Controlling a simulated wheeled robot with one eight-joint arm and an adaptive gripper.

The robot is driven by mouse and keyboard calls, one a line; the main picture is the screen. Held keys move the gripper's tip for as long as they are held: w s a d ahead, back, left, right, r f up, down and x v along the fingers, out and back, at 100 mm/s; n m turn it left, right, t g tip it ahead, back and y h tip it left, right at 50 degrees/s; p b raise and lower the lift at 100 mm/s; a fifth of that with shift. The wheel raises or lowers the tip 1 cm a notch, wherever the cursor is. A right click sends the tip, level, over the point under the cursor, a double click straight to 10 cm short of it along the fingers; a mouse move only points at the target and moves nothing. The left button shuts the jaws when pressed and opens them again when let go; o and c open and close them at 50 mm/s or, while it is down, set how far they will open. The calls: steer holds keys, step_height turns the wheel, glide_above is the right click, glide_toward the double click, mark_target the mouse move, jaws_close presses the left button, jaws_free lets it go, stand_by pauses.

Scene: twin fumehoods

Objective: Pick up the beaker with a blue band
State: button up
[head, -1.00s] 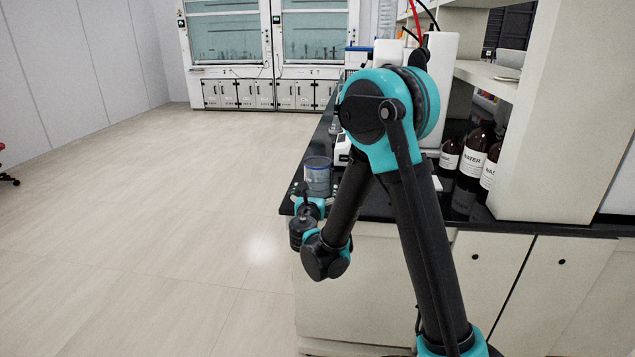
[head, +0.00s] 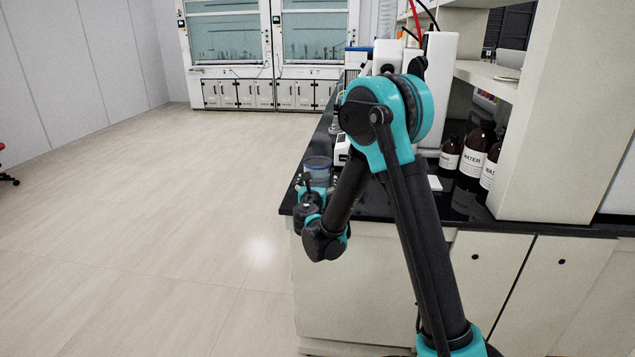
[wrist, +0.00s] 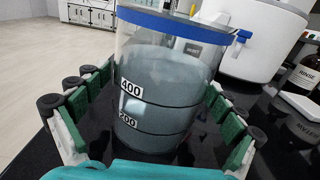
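The beaker with a blue band (wrist: 168,85) stands upright on the black bench top, with 400 and 200 marks on its side and a blue band at its rim. It also shows in the head view (head: 318,168) near the bench's left end, partly hidden by my arm. My gripper (wrist: 150,115) is open in the wrist view, with one green-padded finger on each side of the beaker. The left finger stands clear of the glass. The right finger is close to the glass, and I cannot tell whether it touches. In the head view my gripper is mostly hidden behind my wrist.
White equipment (wrist: 260,40) stands behind the beaker. Brown bottles (head: 474,155) stand on the black bench (head: 460,205) to the right, beside a shelf unit (head: 555,120). Fumehoods (head: 270,50) are at the far wall.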

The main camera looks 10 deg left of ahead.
steer(key=c, duration=1.6)
steer(key=shift+o, duration=0.2)
steer(key=shift+r, duration=0.1)
